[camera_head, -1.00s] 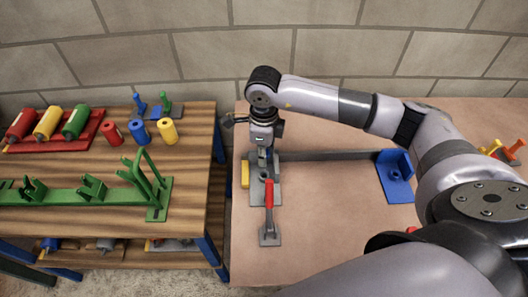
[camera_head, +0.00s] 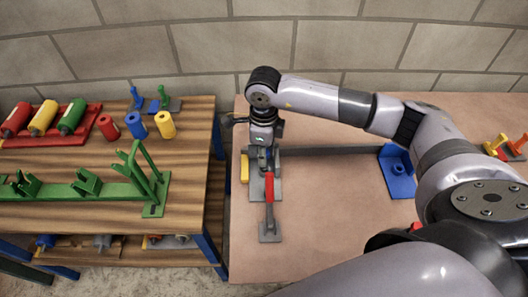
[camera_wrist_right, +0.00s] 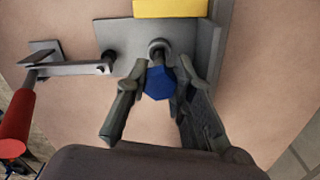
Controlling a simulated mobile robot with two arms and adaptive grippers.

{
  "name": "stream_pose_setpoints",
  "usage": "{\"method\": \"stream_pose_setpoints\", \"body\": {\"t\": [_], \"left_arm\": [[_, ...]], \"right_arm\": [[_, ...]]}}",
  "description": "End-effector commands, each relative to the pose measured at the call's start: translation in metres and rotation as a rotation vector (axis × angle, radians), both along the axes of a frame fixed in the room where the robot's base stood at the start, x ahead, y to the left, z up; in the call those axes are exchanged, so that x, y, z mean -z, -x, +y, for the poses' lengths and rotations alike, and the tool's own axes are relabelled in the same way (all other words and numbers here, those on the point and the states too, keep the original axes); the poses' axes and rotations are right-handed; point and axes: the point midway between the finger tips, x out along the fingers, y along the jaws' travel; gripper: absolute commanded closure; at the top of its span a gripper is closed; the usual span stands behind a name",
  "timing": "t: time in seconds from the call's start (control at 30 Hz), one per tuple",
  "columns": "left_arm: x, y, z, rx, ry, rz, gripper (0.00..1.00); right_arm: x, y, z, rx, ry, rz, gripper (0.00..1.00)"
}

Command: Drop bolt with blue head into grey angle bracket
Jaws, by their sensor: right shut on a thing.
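My right gripper (camera_head: 262,166) points down over the left end of the right-hand table. In the right wrist view its fingers (camera_wrist_right: 162,72) are closed around the bolt with a blue head (camera_wrist_right: 159,84). The grey angle bracket (camera_wrist_right: 120,36) lies just beyond, with a flat plate and an upright wall. A round grey boss shows on it, right at the bolt's far end; I cannot tell whether the shank is inside it. In the head view the bracket's plate (camera_head: 256,192) is partly hidden by the gripper. My left gripper is not in view.
A red-handled clamp (camera_head: 269,190) stands in front of the bracket. A yellow block (camera_head: 245,168) touches or nears its left side. A blue bracket (camera_head: 398,178) is farther right. The table's front middle is clear. A wooden bench (camera_head: 90,226) with coloured parts stands left.

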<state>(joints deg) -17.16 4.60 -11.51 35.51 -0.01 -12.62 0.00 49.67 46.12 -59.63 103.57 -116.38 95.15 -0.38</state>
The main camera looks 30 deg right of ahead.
Motion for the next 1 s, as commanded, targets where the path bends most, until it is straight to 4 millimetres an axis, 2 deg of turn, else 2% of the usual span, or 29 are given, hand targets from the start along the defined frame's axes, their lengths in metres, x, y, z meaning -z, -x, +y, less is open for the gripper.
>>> {"method": "stream_pose_setpoints", "body": {"t": [0.37, 1.0], "left_arm": [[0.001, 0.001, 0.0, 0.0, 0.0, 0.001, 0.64], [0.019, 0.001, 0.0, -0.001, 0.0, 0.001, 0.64]], "right_arm": [[0.001, 0.0, 0.0, 0.0, 0.0, 0.0, 1.0], [0.02, 0.0, 0.0, 0.0, 0.001, -0.001, 1.0]]}}
